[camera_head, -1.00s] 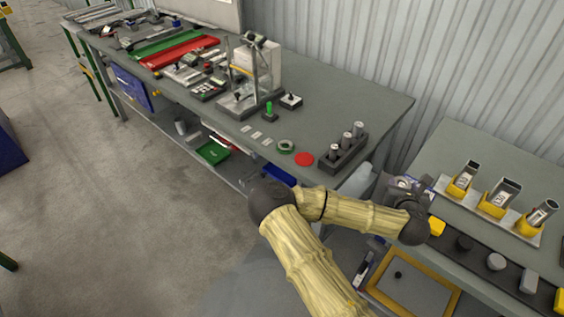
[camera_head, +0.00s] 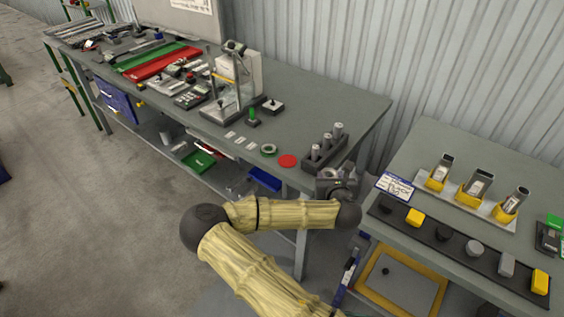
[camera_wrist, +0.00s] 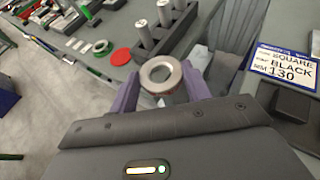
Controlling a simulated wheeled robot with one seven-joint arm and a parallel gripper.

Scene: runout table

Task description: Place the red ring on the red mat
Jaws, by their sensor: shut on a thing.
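My gripper (camera_wrist: 160,88) is shut on a ring (camera_wrist: 148,72) between its two purple fingers in the wrist view. The ring's top face looks metal grey, with a reddish tint on its edge. The round red mat (camera_head: 288,160) lies bare near the front edge of the long grey table, and it also shows in the wrist view (camera_wrist: 121,57). In the head view my gripper (camera_head: 338,182) is just off the table's near right end, to the right of the mat and apart from it. The held ring cannot be made out there.
A green-edged ring (camera_head: 268,149) lies left of the red mat. A dark block with several upright metal cylinders (camera_head: 325,149) stands right of the mat, close to my gripper. A second table (camera_head: 455,247) at right carries yellow holders and a sign (camera_head: 396,186).

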